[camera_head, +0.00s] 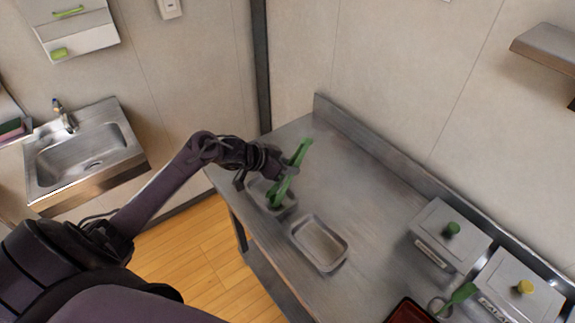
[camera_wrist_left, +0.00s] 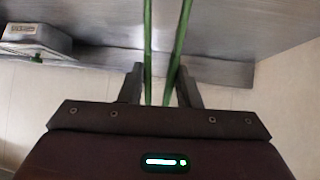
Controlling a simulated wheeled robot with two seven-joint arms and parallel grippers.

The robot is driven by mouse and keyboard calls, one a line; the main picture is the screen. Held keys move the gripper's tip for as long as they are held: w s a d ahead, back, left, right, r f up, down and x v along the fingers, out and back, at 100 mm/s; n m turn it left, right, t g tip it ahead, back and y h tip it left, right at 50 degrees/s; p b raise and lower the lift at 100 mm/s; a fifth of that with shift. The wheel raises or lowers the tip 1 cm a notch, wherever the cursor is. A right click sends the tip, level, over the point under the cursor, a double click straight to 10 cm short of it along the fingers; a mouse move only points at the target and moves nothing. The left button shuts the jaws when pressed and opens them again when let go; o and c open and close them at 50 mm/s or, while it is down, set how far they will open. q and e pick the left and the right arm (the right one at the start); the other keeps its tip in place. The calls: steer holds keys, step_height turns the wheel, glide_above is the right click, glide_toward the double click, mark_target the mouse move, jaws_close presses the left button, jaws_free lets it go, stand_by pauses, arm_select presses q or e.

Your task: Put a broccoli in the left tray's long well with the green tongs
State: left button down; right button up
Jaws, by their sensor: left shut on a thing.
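My left gripper (camera_head: 284,172) is shut on the green tongs (camera_head: 303,150) over the far left part of the steel counter. In the left wrist view the two green arms of the tongs (camera_wrist_left: 148,50) run between the fingers of my left gripper (camera_wrist_left: 158,88). The lower end of the tongs reaches down into or just over a small metal pan (camera_head: 291,207); I cannot tell which. I cannot make out a broccoli. A dark red tray (camera_head: 390,318) shows partly at the bottom edge; its wells are not visible. My right gripper is not in view.
An empty-looking metal pan (camera_head: 320,243) sits nearer on the counter (camera_head: 372,212). Lidded steel boxes with a green knob (camera_head: 452,229) and a yellow knob (camera_head: 525,287) stand at right. Another green-handled tool (camera_head: 463,293) lies near them. The counter's middle is clear.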

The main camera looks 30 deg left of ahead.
arm_select(q)
steer(key=shift+r, duration=0.15)
step_height(320, 180, up, 10)
steer(key=p, duration=0.9)
step_height(320, 180, up, 12)
steer(key=shift+r, duration=0.25)
stand_by(0.3)
steer(key=shift+f, duration=0.1)
